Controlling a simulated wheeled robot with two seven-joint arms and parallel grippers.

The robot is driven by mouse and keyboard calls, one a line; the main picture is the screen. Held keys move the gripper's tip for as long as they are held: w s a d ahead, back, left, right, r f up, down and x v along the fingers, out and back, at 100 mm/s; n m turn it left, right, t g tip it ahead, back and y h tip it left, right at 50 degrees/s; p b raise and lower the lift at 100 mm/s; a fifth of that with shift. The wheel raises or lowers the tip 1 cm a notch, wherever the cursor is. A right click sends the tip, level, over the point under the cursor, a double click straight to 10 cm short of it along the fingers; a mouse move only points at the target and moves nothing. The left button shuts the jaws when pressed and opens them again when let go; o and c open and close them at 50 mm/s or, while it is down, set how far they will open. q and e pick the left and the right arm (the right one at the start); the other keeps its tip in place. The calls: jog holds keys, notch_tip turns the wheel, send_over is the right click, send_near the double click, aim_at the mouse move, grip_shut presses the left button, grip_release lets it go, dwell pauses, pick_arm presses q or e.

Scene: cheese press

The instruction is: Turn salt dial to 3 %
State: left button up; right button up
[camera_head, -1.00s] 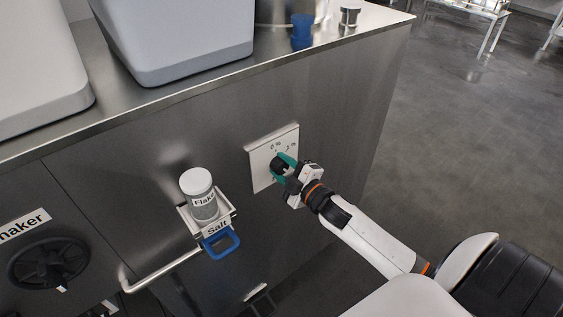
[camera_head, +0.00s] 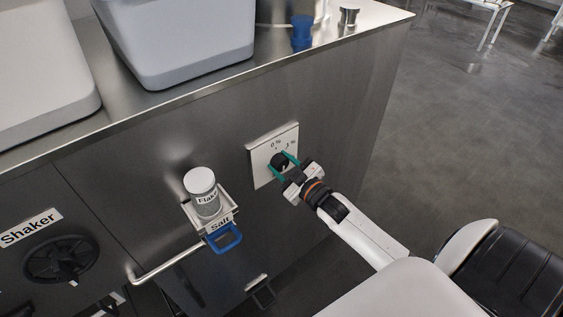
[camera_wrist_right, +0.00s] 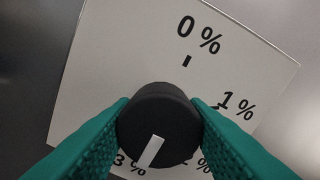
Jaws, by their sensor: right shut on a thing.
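The salt dial is a round black knob (camera_wrist_right: 160,125) with a white pointer line, on a white square plate (camera_head: 259,143). The plate reads 0 % at the top in the right wrist view, then 1 %, 2 % and 3 % clockwise. The pointer aims down and slightly left, at the right edge of the partly hidden 3 % label (camera_wrist_right: 128,163). My right gripper (camera_head: 281,165) has its teal fingers on either side of the knob, shut on it. The fingers partly cover the 2 % and 3 % labels. My left gripper is not in view.
A white-lidded salt flakes jar (camera_head: 202,188) stands in a holder with a blue handle (camera_head: 223,240), left of the plate. A metal rail (camera_head: 165,266) juts out below it. A black Shaker wheel (camera_head: 62,260) is at far left. Grey tubs (camera_head: 180,45) stand on the steel counter.

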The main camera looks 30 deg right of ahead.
dwell(0.4)
jog(key=o, duration=1)
jog(key=shift+c, duration=0.2)
jog(key=s+d+b, duration=0.1)
jog(key=s+b, duration=0.2)
jog(key=s, duration=0.9)
jog(key=shift+d, duration=0.15)
jog(key=shift+f, duration=0.1)
